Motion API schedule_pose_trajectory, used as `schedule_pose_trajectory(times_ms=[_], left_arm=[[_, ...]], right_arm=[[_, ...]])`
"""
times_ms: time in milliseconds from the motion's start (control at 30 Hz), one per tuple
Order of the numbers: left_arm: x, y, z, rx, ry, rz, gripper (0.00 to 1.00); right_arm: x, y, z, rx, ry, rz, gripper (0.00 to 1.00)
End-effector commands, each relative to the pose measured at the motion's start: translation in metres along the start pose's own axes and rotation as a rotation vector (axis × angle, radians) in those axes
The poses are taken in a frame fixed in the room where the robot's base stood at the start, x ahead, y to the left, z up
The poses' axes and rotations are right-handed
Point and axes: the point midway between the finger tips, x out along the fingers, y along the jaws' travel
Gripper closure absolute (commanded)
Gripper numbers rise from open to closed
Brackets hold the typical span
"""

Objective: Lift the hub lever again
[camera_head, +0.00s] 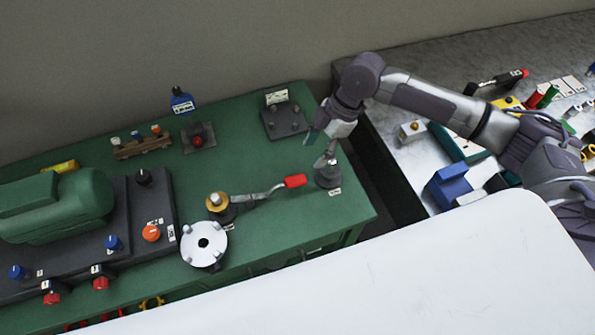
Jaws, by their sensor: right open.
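The hub lever (262,194) is a grey arm with a red grip (295,181) at its right end. It runs from a brass-topped hub (216,201) on the green bench and looks low, close to level. My right gripper (321,143) is open, up and to the right of the red grip and apart from it. It is over or beside a small dark post (328,175), and I cannot tell whether they touch. My left gripper is not in view.
The green bench (255,245) carries a white disc (204,244), a green motor-like unit (60,207), a dark block with pegs (285,121) and a red-knobbed block (198,138). A grey bench (425,75) with several tools stands right, across a dark gap. A wall rises behind.

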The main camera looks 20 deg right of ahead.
Motion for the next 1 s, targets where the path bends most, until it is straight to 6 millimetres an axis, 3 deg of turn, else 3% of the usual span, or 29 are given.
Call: schedule_pose_trajectory(times_ms=[200,500,700,967,1000], left_arm=[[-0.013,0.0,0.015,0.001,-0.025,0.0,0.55],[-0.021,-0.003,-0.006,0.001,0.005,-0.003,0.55],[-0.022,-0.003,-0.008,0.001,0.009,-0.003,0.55],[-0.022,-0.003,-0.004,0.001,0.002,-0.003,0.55],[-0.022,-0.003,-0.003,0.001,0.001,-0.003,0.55]], right_arm=[[0.047,0.0,-0.002,0.002,0.001,-0.003,0.44],[0.099,0.0,-0.002,0.002,0.001,0.0,0.44],[0.112,0.001,-0.001,0.002,0.0,0.003,0.44],[0.113,0.001,0.0,0.001,0.0,0.003,0.44],[0.113,0.001,0.0,0.001,0.0,0.002,0.49]])
